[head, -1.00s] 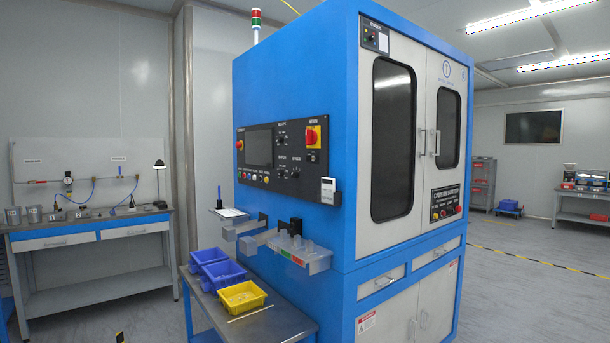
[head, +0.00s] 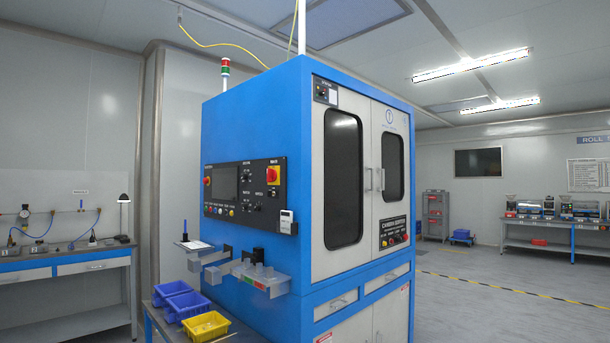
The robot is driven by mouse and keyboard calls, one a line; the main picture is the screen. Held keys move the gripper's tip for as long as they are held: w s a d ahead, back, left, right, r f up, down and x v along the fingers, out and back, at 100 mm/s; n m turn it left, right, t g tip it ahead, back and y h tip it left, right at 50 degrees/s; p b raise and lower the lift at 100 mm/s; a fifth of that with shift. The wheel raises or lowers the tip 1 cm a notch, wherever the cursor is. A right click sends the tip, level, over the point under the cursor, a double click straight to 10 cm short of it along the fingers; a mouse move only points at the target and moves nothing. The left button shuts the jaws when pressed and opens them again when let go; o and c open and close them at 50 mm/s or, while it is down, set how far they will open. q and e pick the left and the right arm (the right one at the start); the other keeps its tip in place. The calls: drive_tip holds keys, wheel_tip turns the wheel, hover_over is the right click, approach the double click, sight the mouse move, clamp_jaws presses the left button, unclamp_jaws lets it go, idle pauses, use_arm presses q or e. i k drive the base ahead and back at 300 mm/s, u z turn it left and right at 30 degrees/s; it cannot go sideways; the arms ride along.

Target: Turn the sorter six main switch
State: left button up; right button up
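The blue sorter cabinet (head: 255,120) stands in the middle of the head view. Its black control panel (head: 222,187) is on the left face, with a dark screen, several small buttons and knobs. A red rotary switch on a yellow plate (head: 273,175) sits at the panel's upper right; its label is too small to read. A small red button (head: 207,182) is at the panel's left. A small black switch box (head: 325,92) is at the top of the door side. Neither of my grippers shows.
A side table holds blue bins (head: 187,305) and a yellow bin (head: 206,326) before the cabinet. A grey shelf with cups (head: 262,279) juts out below the panel. A workbench (head: 66,262) stands at left. The floor at right (head: 470,300) is clear.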

sight(272, 173)
drive_tip(key=z, duration=0.7)
drive_tip(key=i, duration=1.35)
drive_tip(key=u, duration=0.55)
